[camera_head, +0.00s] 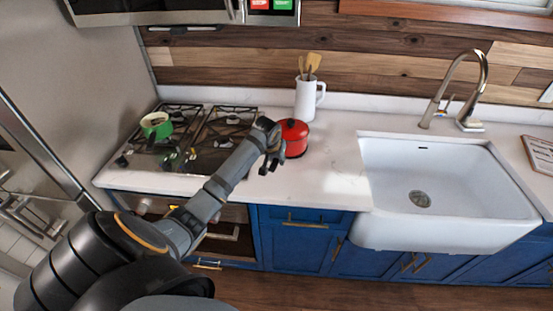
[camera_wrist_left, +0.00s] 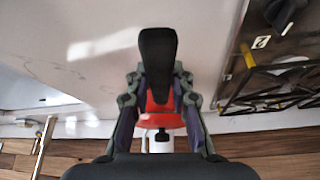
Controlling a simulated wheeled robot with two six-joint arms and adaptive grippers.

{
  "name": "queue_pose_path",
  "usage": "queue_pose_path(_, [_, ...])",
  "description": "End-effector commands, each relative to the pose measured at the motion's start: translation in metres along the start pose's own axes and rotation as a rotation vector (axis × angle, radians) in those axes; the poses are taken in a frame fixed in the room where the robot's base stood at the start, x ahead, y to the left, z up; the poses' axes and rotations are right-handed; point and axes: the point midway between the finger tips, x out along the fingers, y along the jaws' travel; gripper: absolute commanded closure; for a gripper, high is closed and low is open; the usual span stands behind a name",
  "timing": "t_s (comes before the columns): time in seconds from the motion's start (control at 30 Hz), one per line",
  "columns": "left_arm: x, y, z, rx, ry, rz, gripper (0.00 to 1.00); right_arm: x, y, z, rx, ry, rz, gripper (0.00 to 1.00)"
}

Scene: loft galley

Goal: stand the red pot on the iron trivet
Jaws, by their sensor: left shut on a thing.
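The red pot (camera_head: 295,138) with its lid is right of the stove, in front of the white pitcher. My left gripper (camera_head: 271,143) is at its left side, shut on the pot's dark handle. In the left wrist view the black handle (camera_wrist_left: 157,60) lies between the fingers, and part of the red pot (camera_wrist_left: 160,120) shows behind them. I cannot tell whether the pot touches the counter. Black iron grates (camera_head: 227,124) cover the stove; I cannot make out a separate trivet. My right gripper is not in view.
A green pot (camera_head: 156,125) stands on the left of the stove. A white pitcher (camera_head: 306,98) with wooden utensils stands behind the red pot. The white sink (camera_head: 455,222) and faucet (camera_head: 468,95) are to the right. The counter (camera_head: 325,178) before the sink is clear.

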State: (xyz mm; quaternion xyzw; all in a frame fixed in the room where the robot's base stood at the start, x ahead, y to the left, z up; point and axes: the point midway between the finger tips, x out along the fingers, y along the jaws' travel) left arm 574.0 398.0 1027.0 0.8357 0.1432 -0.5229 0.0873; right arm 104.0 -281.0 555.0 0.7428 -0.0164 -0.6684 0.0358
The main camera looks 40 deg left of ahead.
Motion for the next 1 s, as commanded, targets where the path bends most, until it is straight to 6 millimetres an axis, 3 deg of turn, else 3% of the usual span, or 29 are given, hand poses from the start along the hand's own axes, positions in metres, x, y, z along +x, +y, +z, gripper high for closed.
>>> queue_pose_path(0.4, [0.004,0.0,0.005,-0.001,-0.014,0.0,1.0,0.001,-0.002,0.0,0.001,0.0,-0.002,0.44])
queue_pose_path(0.43, [0.004,0.0,0.005,-0.001,-0.014,0.0,0.75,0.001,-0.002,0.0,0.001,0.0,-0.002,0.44])
queue_pose_path(0.6, [0.003,0.0,0.004,-0.001,-0.009,0.0,0.52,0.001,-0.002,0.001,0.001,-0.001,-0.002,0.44])
queue_pose_path(0.87, [0.004,-0.001,0.005,-0.001,-0.013,-0.001,0.52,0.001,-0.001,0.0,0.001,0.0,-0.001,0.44])
queue_pose_path(1.0, [-0.008,-0.001,0.002,0.0,-0.008,0.0,0.52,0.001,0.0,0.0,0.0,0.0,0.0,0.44])
